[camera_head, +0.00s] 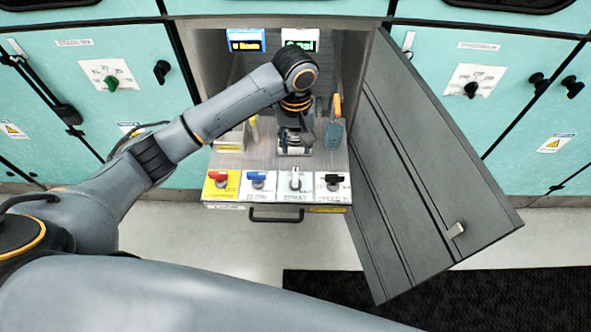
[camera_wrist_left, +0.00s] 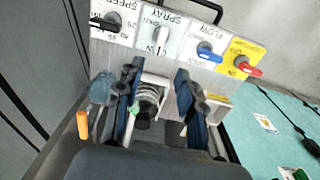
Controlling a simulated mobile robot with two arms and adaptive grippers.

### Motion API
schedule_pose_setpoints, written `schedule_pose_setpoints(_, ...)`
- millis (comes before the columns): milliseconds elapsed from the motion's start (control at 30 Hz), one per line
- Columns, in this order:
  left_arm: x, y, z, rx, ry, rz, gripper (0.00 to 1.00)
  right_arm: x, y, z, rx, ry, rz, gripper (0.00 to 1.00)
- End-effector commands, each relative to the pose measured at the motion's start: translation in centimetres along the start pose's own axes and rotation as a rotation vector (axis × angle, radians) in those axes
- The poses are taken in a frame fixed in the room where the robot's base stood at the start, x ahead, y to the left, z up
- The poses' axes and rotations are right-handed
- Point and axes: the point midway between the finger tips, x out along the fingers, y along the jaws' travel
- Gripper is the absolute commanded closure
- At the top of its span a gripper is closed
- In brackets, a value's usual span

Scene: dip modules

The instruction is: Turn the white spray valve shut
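The white spray valve (camera_head: 295,178) is third from the left in a row of valves at the drawer's front edge. Its handle points along the drawer's depth, unlike the sideways handles beside it. It also shows in the left wrist view (camera_wrist_left: 161,39), above the fingertips. My left gripper (camera_head: 293,147) is over the drawer, behind the valve and apart from it. In the left wrist view its two dark blue fingers (camera_wrist_left: 157,78) are spread. A ribbed metallic part with a green tip (camera_wrist_left: 147,104) shows between them; I cannot tell whether they touch it. My right gripper is out of view.
Red (camera_head: 219,177), blue (camera_head: 258,179) and black (camera_head: 333,181) valves flank the white one. An open grey door (camera_head: 430,170) stands to the right. Two small displays (camera_head: 246,40) are at the back. The drawer handle (camera_head: 276,216) is below the valves.

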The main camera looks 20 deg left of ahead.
Motion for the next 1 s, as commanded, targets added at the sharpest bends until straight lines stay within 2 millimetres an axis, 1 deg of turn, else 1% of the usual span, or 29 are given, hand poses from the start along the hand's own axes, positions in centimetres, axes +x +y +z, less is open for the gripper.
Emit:
schedule_pose_setpoints(67, -0.1, -0.2, -0.1, -0.008, -0.003, -0.010, 0.62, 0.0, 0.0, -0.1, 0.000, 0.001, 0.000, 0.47)
schedule_pose_setpoints(167, 0.7, -0.2, -0.1, -0.011, -0.005, -0.011, 0.62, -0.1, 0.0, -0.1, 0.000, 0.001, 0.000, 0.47)
schedule_pose_setpoints(267, 2.3, -0.3, 0.0, -0.010, -0.006, -0.013, 0.62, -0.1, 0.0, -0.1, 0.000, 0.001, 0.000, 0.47)
schedule_pose_setpoints(500, 7.4, -0.3, 0.0, -0.010, -0.005, -0.012, 0.62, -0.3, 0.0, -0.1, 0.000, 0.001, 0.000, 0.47)
schedule_pose_setpoints(700, 11.1, -0.3, 0.0, -0.009, -0.003, -0.010, 0.62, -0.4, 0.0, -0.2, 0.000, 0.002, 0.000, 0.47)
schedule_pose_setpoints(833, 12.6, -0.3, -0.1, -0.008, -0.002, -0.010, 0.62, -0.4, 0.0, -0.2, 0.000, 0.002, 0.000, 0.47)
schedule_pose_setpoints(1000, 13.4, -0.3, -0.1, -0.008, 0.000, -0.009, 0.62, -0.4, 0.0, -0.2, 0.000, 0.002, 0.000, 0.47)
